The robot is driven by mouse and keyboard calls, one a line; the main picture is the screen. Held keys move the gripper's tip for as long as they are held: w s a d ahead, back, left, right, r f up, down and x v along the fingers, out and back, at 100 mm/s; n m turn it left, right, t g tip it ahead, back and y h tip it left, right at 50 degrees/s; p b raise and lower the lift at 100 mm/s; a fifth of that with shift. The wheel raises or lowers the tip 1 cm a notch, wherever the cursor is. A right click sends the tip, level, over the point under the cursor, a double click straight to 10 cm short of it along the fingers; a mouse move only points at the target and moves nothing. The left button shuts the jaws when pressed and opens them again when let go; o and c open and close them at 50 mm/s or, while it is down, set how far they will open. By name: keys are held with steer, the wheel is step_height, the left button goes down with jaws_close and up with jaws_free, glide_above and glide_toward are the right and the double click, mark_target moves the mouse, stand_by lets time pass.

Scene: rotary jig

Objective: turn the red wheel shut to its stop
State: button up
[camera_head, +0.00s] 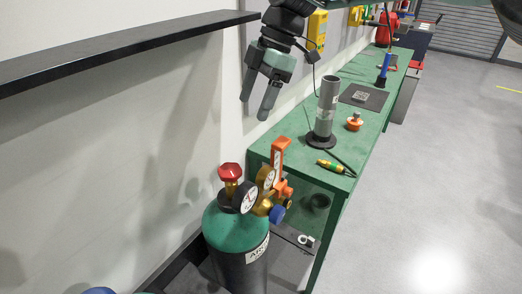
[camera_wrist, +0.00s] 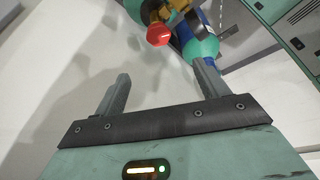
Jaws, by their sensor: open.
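The red wheel (camera_head: 231,171) sits on a brass valve on top of a green-shouldered gas cylinder (camera_head: 222,225) at lower centre in the head view. In the wrist view, a red wheel (camera_wrist: 159,36) shows near the top, beyond the fingertips. My gripper (camera_head: 257,104) is above the cylinder, clear of the wheel, with its fingers pointing down. In the wrist view my gripper (camera_wrist: 160,70) has its two fingers spread wide with nothing between them. The lower part of the cylinder is cut off by the picture edge.
A gauge (camera_head: 245,197), an orange lever (camera_head: 279,155) and a blue knob (camera_head: 277,214) crowd the wheel's right side. A green bench (camera_head: 342,158) with a grey tube (camera_head: 327,105) stands to the right. A black shelf (camera_head: 130,50) juts from the left wall. Open floor lies right.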

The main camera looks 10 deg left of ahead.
mark_target(230, 169)
steer(key=p+x, duration=0.2)
steer(key=x, duration=0.6)
steer(key=p+x, duration=0.2)
steer(key=x, duration=0.7)
steer(key=shift+w+a+f, duration=0.1)
steer(key=shift+w+a, duration=0.05)
steer(key=shift+w, duration=0.1)
steer(key=c, duration=1)
